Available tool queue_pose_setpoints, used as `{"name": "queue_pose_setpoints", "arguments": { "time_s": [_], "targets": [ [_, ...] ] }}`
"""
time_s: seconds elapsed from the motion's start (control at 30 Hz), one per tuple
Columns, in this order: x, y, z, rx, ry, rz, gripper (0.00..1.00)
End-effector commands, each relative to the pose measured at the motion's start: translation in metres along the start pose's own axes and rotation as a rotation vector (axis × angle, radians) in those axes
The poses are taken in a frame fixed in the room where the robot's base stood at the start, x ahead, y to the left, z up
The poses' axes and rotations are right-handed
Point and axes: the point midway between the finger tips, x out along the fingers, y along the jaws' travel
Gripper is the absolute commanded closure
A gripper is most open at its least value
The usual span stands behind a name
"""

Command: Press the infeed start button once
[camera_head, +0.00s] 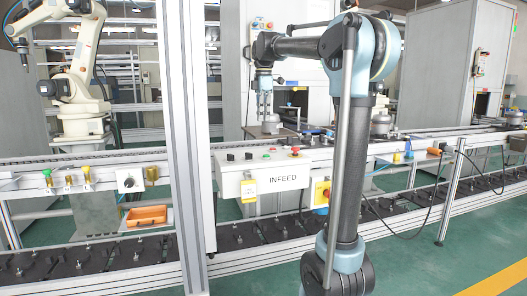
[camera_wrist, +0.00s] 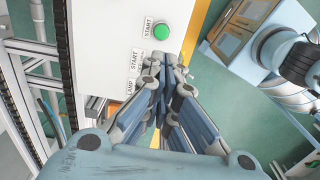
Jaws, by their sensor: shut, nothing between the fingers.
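The green start button (camera_wrist: 161,31) shows at the top of the wrist view. In the head view my gripper (camera_head: 264,117) points down above and behind the white INFEED control box (camera_head: 230,187). The gap between fingertips and button is hard to judge there, and the green button is too small to make out clearly.
A red emergency-stop knob (camera_head: 295,151) and black knobs (camera_head: 248,156) are on the same box. A metal post (camera_head: 182,150) stands to its left. The conveyor line (camera_head: 120,167) runs behind. A white robot arm (camera_head: 82,75) stands at the left.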

Motion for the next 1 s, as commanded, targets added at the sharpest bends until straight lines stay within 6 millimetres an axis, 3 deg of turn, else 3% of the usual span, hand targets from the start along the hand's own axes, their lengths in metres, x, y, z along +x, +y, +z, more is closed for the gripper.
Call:
{"name": "queue_pose_setpoints", "arguments": {
  "time_s": [0.37,0.53,1.0],
  "targets": [
    [-0.001,0.002,-0.001,-0.008,0.000,-0.001,1.00],
    [0.008,0.002,-0.001,-0.007,0.000,-0.001,1.00],
    [0.087,0.001,0.000,-0.006,0.000,-0.001,1.00]
  ]
}}
